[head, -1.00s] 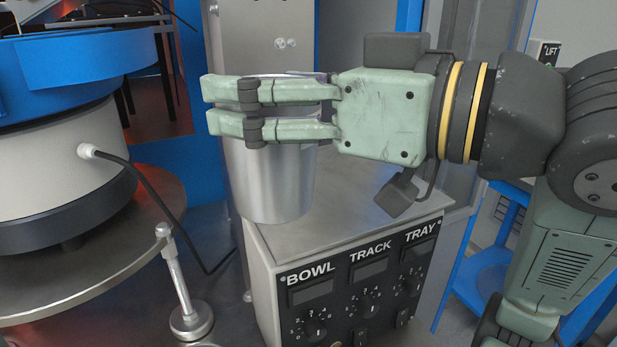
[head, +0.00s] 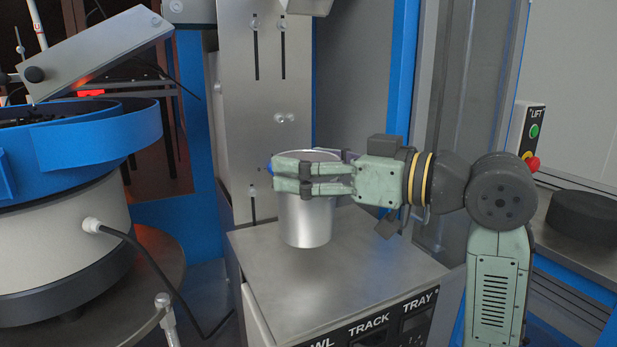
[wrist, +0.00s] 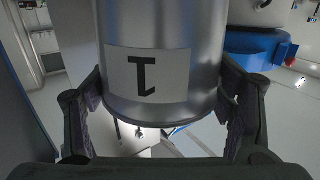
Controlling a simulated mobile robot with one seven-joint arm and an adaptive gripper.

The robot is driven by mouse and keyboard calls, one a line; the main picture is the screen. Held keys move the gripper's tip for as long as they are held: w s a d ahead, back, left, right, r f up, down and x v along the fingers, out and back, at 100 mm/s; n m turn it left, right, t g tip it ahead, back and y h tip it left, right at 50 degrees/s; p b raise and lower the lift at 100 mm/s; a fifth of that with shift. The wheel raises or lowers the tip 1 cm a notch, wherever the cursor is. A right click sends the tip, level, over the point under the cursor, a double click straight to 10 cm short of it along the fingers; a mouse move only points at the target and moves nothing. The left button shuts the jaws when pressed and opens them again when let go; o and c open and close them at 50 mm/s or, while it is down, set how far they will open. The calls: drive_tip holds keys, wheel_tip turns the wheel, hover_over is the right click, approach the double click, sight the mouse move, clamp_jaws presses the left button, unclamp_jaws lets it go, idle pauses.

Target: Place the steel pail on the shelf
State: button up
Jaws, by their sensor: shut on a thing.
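The steel pail (head: 305,222) is a plain shiny cylinder, upright in the head view. My gripper (head: 278,177) comes from the right and is shut on it, with green fingers around its upper part. The pail is over the steel top of the control box (head: 350,285); its base looks a little above that top. In the wrist view the pail (wrist: 205,60) fills the middle and bears a white label with a black mark. Dark finger pads flank it left and right. I cannot tell which surface is the shelf.
A blue bowl feeder (head: 100,135) on a pale drum stands at left, with a black cable. A steel upright panel (head: 265,100) stands behind the pail. At right are a LIFT button box (head: 527,130) and a dark round block (head: 583,215) on a ledge.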

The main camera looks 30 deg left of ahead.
drive_tip(key=shift+f, duration=1.4)
drive_tip(key=shift+f, duration=0.15)
drive_tip(key=o, duration=1.8)
drive_tip(key=shift+r, duration=0.2)
drive_tip(key=d, duration=0.4)
drive_tip(key=d+b, duration=0.1)
drive_tip(key=d, duration=0.3)
drive_tip(key=d+b, duration=0.1)
drive_tip(key=d, duration=0.3)
drive_tip(key=shift+w+r, duration=0.25)
drive_tip(key=shift+w, duration=0.05)
